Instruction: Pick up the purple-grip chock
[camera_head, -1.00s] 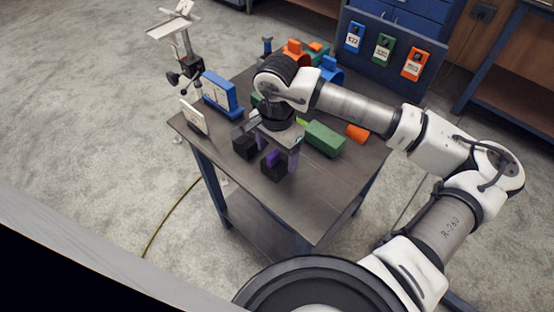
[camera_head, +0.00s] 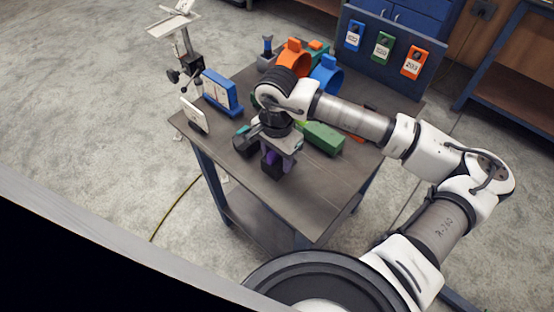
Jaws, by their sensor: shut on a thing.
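The purple-grip chock (camera_head: 272,168) is a dark block with a purple grip on top. It is near the front edge of the table, in the head view. My gripper (camera_head: 273,154) is directly over it, pointing down, and its jaws are shut on the chock's purple grip. The gripper body hides part of the grip. I cannot tell whether the chock touches the tabletop.
A second dark block (camera_head: 244,145) stands just left of my gripper, partly hidden. A green block (camera_head: 321,138) lies to the right. A blue-framed panel (camera_head: 220,93) stands at the left. The front tabletop is clear.

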